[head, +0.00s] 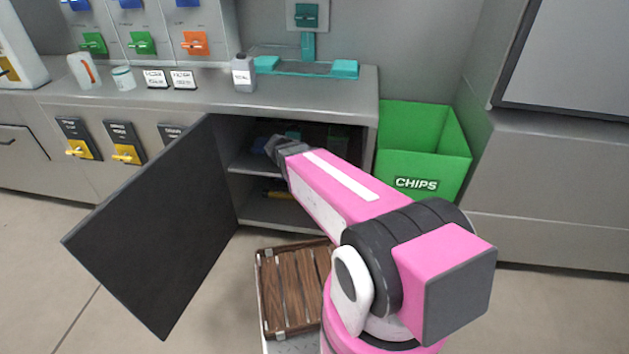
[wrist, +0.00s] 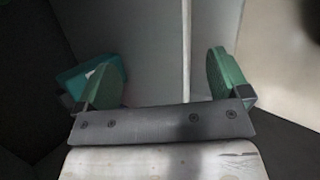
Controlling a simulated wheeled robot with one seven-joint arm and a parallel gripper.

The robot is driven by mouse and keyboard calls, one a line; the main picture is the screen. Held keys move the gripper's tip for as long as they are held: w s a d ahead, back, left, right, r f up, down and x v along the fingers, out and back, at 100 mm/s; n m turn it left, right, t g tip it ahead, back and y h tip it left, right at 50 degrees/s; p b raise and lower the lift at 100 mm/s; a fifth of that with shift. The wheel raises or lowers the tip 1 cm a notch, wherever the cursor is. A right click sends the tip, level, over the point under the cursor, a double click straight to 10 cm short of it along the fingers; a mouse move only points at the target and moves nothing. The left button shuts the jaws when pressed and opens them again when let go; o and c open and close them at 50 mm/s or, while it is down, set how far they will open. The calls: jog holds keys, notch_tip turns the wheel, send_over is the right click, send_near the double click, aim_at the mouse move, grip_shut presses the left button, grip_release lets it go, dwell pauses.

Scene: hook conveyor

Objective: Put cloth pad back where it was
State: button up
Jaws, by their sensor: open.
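My gripper (wrist: 166,72) is open, with its two green-padded fingers wide apart and nothing between them in the wrist view. In the head view my arm reaches into the open cabinet (head: 243,187) under the counter, and the fingertips cannot be made out. A teal object (wrist: 68,80) with a pale mark shows just behind and left of the left finger in the wrist view. I cannot tell whether it is the cloth pad. No cloth pad can be clearly picked out in either view. Small teal-green items (head: 338,140) sit dimly on the upper shelf.
The dark cabinet door (head: 150,230) stands open to the left. A yellow item (head: 277,195) lies on the lower shelf. A green chips bin (head: 425,150) is right of the cabinet. A wooden slatted crate (head: 285,290) is in front. A grey bottle (head: 243,74) stands on the counter (head: 200,97).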

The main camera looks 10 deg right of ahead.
jog(key=s+d+r+m+g+y, duration=0.1)
jog(key=s+d+m+g+y, duration=0.1)
jog(key=s+m, duration=0.4)
jog(key=s+d+r+m+g+y, duration=0.1)
jog(key=s+r+m+g+y, duration=0.1)
jog(key=s+m, duration=0.5)
jog(key=shift+s+d+g+y, duration=0.35)
jog(key=shift+s+y, duration=0.4)
jog(key=shift+y, duration=0.15)
